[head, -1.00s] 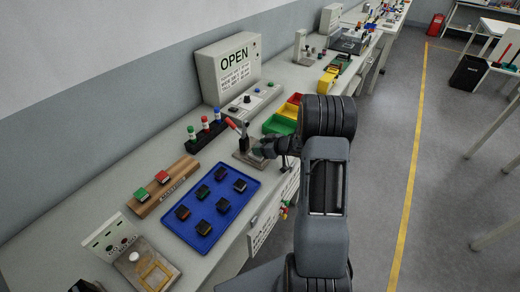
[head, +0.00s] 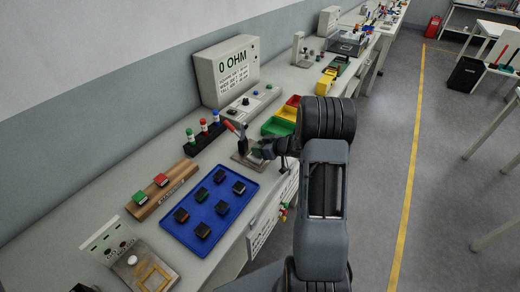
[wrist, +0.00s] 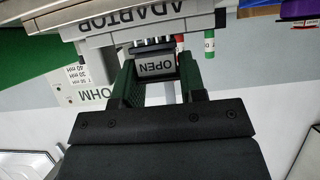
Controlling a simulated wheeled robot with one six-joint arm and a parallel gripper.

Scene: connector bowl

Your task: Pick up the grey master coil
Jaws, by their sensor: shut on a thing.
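My gripper (head: 262,151) is at the fixture with the red-handled lever, just beyond the blue tray. In the wrist view my gripper (wrist: 157,64) has its green-padded fingers shut on a small grey block (wrist: 156,69) lettered OPEN. The block is right against a grey part lettered ADAPTOR (wrist: 145,24). I cannot tell whether this block is the master coil; no other grey coil shows clearly.
The blue tray (head: 188,234) holds several dark blocks. A wooden rack (head: 178,190) carries a green and a red block. The red lever (head: 231,126) stands close by my gripper. A meter box (head: 228,72) reads 0 OHM.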

